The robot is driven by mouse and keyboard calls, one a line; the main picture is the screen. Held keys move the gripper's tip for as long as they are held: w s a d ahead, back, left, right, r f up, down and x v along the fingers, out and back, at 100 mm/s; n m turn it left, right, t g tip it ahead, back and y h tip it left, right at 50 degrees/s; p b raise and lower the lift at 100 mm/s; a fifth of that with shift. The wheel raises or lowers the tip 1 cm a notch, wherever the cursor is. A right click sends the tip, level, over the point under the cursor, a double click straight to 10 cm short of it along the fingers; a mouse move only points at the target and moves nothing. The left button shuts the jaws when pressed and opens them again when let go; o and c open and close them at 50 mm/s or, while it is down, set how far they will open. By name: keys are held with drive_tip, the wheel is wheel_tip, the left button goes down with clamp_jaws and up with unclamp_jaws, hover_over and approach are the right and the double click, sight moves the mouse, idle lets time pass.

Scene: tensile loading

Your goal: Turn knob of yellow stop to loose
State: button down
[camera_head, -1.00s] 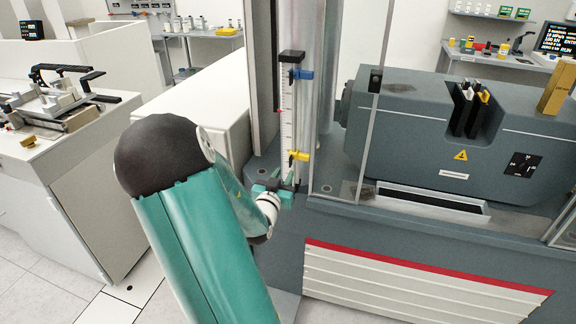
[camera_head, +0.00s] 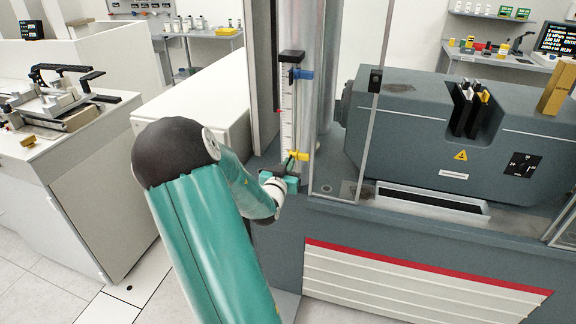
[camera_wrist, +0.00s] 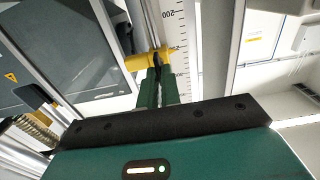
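The yellow stop (camera_head: 299,156) sits low on the white graduated scale (camera_head: 287,118), below the blue stop (camera_head: 302,74). My gripper (camera_head: 289,166) is raised to the yellow stop from below and in front.
A clear guard panel (camera_head: 368,120) stands just right of the scale, in front of the grey machine body (camera_head: 420,130). A metal column (camera_head: 325,60) stands behind the scale. A white cabinet (camera_head: 195,105) is at left.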

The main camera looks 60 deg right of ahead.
drive_tip(key=shift+n, duration=0.3)
drive_tip(key=shift+w+f+n, duration=0.1)
drive_tip(key=shift+n, duration=4.25)
drive_tip(key=shift+w+f+n, duration=0.1)
drive_tip(key=shift+n, duration=4.25)
drive_tip(key=c, duration=1.6)
unclamp_jaws()
drive_tip(key=shift+a, duration=0.2)
drive_tip(key=s+a, duration=0.2)
drive_tip(key=a, duration=1.1)
drive_tip(key=shift+a, duration=0.2)
